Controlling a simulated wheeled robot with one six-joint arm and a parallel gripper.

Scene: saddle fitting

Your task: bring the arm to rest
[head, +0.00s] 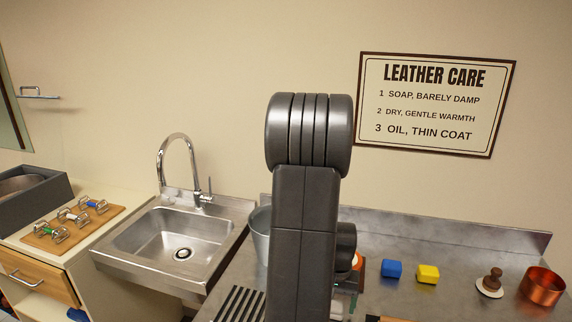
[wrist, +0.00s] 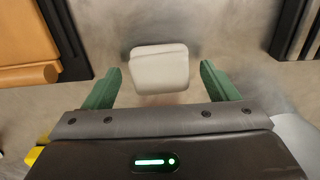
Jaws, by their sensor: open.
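My gripper (wrist: 161,70) is open in the wrist view, with its two green fingers wide apart. A pale, rounded block (wrist: 160,68) lies on the metal worktop between and just beyond the fingertips. There is a gap on each side of it and neither finger touches it. In the head view my dark arm stands upright in the middle, and most of my gripper is hidden behind it.
The steel worktop (head: 455,255) holds a blue block (head: 391,269), a yellow block (head: 428,274), a brown-knobbed piece (head: 492,280) and a copper pot (head: 543,286). A metal bucket (head: 260,235) and black slatted rack (head: 237,305) stand near my arm. A sink (head: 150,235) is left.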

